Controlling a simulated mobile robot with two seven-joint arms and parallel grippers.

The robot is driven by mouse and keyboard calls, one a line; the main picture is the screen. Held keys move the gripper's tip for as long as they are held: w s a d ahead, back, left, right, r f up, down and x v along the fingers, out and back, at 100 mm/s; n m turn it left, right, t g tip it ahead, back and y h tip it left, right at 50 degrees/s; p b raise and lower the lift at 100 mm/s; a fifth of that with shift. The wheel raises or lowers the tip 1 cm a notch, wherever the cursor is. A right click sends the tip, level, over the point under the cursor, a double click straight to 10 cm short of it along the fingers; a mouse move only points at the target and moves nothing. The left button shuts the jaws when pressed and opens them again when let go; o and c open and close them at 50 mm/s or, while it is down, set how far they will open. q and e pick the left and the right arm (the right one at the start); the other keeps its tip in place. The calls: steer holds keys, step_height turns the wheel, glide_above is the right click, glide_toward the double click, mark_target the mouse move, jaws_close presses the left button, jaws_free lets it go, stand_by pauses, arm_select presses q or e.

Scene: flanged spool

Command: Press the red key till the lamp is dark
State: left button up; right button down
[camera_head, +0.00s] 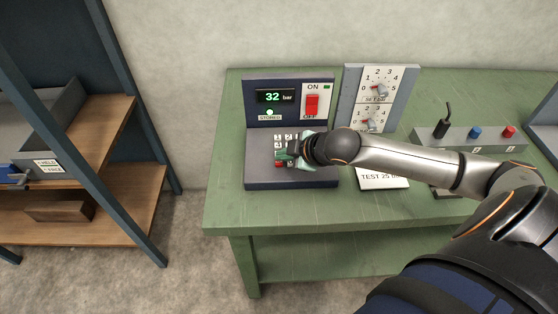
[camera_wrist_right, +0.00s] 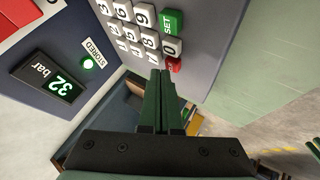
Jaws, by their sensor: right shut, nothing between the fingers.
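The red key (camera_wrist_right: 174,64) is at the edge of the keypad in the right wrist view, beside the 0 key and in line with the green SET key (camera_wrist_right: 172,22). In the head view it shows as a small red patch (camera_head: 279,164) by my gripper. The lamp (camera_head: 269,112) marked STORED glows green under a display (camera_head: 272,97) reading 32 bar; the lit lamp also shows in the wrist view (camera_wrist_right: 88,62). My right gripper (camera_wrist_right: 161,76) is shut and empty, its fingertips close to the red key. I cannot tell whether they touch it. My left gripper is out of view.
A red ON/OFF rocker (camera_head: 311,105) sits right of the display. A grey dial panel (camera_head: 350,95), a TEST card (camera_head: 382,181) and a grey box (camera_head: 455,140) with a lever and blue and red buttons stand further right. A shelf (camera_head: 110,110) stands left.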

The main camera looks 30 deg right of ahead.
steer(key=shift+f, duration=0.45)
stand_by(0.3)
steer(key=shift+r, duration=0.1)
steer(key=shift+r+p, duration=0.8)
steer(key=shift+p, duration=0.35)
steer(key=shift+r+p, duration=0.35)
steer(key=shift+r, duration=0.9)
step_height(320, 180, up, 2)
steer(key=shift+r, duration=0.25)
